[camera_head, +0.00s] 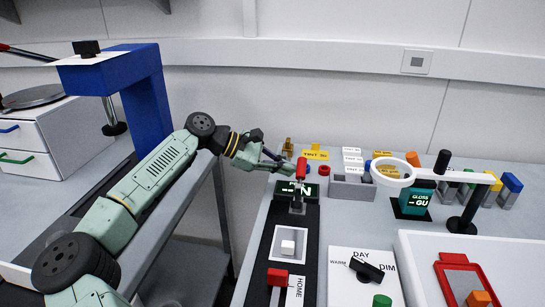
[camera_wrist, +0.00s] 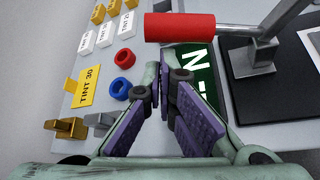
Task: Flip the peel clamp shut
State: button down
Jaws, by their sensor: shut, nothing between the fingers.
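The peel clamp has a red handle (camera_head: 301,168) on a grey metal lever that stands up from a small grey bracket (camera_head: 297,207) at the far end of a black track. My gripper (camera_head: 283,163) is just left of the handle in the head view. In the wrist view the purple fingers of my gripper (camera_wrist: 165,85) are shut and empty, below the handle; whether they touch it I cannot tell.
A white ring on a stand (camera_head: 393,171) is to the right. A yellow TINT 30 sign (camera_wrist: 85,87), rings and small blocks stand beyond the gripper. A red block (camera_head: 277,277) sits nearer on the track.

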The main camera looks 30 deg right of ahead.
jog(key=shift+s+d+f, duration=0.1)
jog(key=shift+d+f, duration=0.1)
jog(key=shift+d, duration=0.1)
jog(key=shift+b, duration=0.6)
jog(key=shift+r+b, duration=0.2)
jog(key=shift+b, duration=0.2)
